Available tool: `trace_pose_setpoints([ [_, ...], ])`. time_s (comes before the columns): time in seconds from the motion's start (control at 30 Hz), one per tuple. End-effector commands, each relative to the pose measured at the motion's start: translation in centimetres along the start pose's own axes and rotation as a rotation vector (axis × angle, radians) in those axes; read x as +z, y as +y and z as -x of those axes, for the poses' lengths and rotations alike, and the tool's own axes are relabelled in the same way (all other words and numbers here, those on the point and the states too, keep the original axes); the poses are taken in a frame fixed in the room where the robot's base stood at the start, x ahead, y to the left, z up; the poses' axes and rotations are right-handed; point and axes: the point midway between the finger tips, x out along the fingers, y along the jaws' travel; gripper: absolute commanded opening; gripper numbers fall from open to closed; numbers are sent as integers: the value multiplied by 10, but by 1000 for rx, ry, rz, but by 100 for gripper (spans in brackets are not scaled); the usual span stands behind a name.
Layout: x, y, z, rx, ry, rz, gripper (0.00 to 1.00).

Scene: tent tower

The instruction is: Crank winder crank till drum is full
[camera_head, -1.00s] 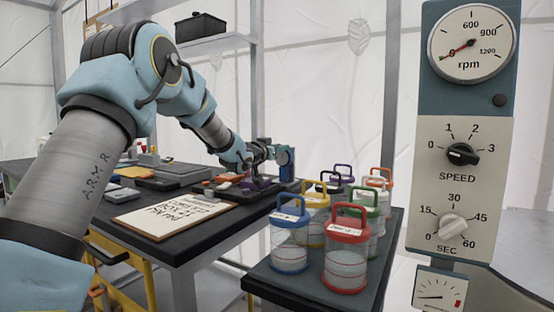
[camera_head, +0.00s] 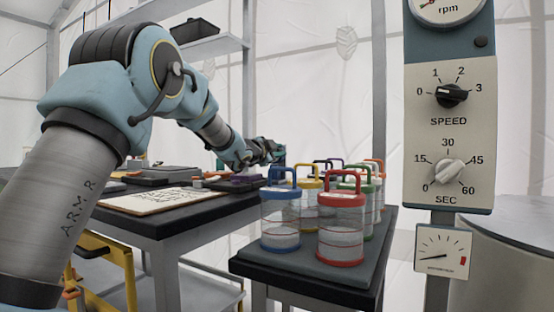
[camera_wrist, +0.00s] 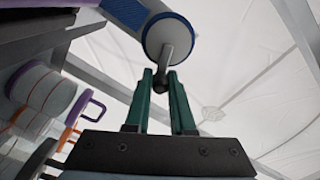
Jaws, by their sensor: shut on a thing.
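In the wrist view my gripper (camera_wrist: 160,76) has its two green fingers closed around the dark end knob of the grey winder crank (camera_wrist: 178,50). The crank arm runs up to a round pale-grey winder face (camera_wrist: 157,33) with a blue textured body behind it. How full the drum is cannot be seen. In the head view my gripper (camera_head: 278,154) is small and far off, above the back right of the work table (camera_head: 170,223). The crank and drum cannot be made out there.
Several lidded jars, with a blue one (camera_head: 281,219) and a red one (camera_head: 341,230) in front, crowd a low stand right of the table. A control panel (camera_head: 449,130) stands at the right. A paper board (camera_head: 172,199) lies on the table.

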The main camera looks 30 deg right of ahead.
Motion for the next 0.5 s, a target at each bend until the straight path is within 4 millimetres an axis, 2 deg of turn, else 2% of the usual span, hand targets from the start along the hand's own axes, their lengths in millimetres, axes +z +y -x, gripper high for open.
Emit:
trace_pose_setpoints([
  [0.03,3,6,0,1,0,-37,0],
  [0.5,5,12,0,3,1,-274,0],
])
